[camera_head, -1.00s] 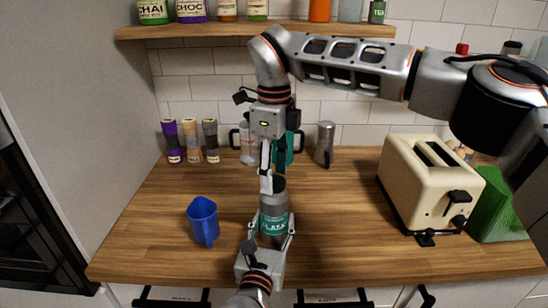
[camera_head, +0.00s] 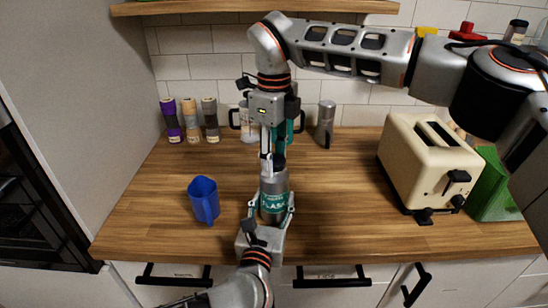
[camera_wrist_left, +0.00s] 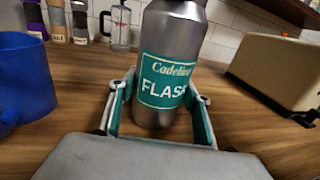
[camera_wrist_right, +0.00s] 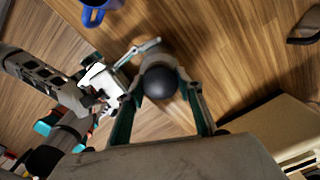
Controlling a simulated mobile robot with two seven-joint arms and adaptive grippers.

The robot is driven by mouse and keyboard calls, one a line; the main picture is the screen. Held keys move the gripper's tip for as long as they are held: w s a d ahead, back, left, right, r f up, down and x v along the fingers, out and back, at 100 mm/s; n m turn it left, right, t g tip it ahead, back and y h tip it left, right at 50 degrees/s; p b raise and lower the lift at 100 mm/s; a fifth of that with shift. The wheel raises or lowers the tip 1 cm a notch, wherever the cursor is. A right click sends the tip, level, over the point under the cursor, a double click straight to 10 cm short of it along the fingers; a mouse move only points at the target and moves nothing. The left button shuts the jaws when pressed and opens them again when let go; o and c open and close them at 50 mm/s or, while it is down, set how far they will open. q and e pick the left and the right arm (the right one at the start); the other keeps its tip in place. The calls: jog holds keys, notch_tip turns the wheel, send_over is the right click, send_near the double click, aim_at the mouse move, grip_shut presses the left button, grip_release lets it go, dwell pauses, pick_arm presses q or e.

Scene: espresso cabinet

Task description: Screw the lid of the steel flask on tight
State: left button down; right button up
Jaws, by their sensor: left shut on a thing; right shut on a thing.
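The steel flask (camera_head: 273,187), with a teal label, stands upright on the wooden counter. It fills the middle of the left wrist view (camera_wrist_left: 171,38). My left gripper (camera_head: 272,208) is shut around the flask's body, one finger on each side of the label. My right gripper (camera_head: 272,162) points straight down over the flask and is shut at its top. The dark round lid (camera_wrist_right: 160,82) shows between the right fingers in the right wrist view. The head view mostly hides the lid behind the fingers, so I cannot tell how tightly it sits.
A blue mug (camera_head: 204,200) stands left of the flask. A cream toaster (camera_head: 430,165) and a green object (camera_head: 494,188) are at right. Spice jars (camera_head: 190,120), a glass press (camera_head: 248,122) and a steel container (camera_head: 325,125) stand along the wall. Counter between flask and toaster is clear.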

jog(key=o, duration=1.3)
jog(key=shift+o, duration=0.2)
notch_tip(320, 180, up, 12)
pick_arm(q)
jog(key=c, duration=1)
grip_release()
jog(key=shift+o, duration=0.2)
